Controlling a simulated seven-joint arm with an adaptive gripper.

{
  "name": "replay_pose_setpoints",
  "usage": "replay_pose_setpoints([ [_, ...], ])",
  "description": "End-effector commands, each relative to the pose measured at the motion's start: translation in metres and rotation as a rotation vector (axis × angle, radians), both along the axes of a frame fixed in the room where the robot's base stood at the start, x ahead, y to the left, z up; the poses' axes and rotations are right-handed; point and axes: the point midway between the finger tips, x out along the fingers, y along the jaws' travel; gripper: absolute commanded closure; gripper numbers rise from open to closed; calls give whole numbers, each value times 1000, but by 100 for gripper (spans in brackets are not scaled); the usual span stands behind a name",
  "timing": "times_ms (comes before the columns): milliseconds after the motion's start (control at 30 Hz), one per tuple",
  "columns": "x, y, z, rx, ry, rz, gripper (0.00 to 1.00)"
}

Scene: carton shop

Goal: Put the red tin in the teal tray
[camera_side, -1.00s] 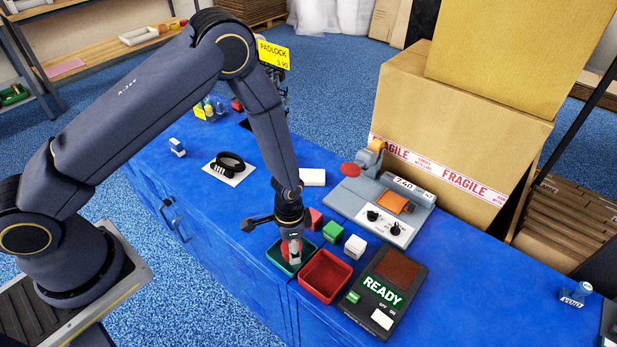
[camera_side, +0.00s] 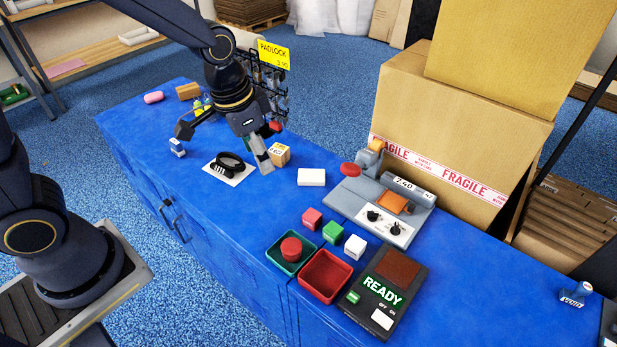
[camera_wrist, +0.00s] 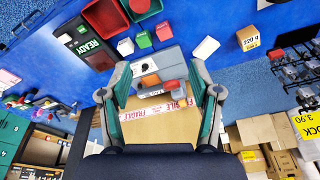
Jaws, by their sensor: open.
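The red tin (camera_side: 291,248) sits inside the teal tray (camera_side: 273,259), on its floor, with nothing touching it from above. At the top edge of the wrist view the tin (camera_wrist: 139,4) and the teal tray (camera_wrist: 153,13) show only in part. My gripper (camera_side: 263,160) is well away from the tray, above the far part of the blue bench beside the black strap roll. Its jaws are open and empty; in the wrist view the two fingers (camera_wrist: 160,70) stand wide apart with nothing held between them.
The red tray (camera_side: 325,276) is empty beside the teal one. Red (camera_side: 312,219), green (camera_side: 333,232) and white (camera_side: 355,247) blocks stand behind the trays. A small carton (camera_side: 279,155) is close to my gripper. A padlock rack (camera_side: 272,75) and a grey machine (camera_side: 385,208) stand on the bench.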

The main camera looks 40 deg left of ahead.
Motion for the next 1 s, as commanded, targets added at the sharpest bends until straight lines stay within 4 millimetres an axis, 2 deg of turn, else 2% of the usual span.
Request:
replay_pose_setpoints([
  [33, -12, 11, 28, -14, -47, 47, 37],
  [100, -33, 26, 57, -30, -97, 114, 37],
  [200, -65, 43, 88, -49, -164, 201, 37],
  [300, -94, 55, 105, -64, -218, 274, 37],
  [400, -115, 62, 114, -73, -256, 325, 37],
  [533, -128, 66, 117, -79, -280, 357, 37],
  [900, -130, 66, 118, -80, -283, 362, 37],
  [1000, -130, 66, 118, -75, -285, 348, 28],
])
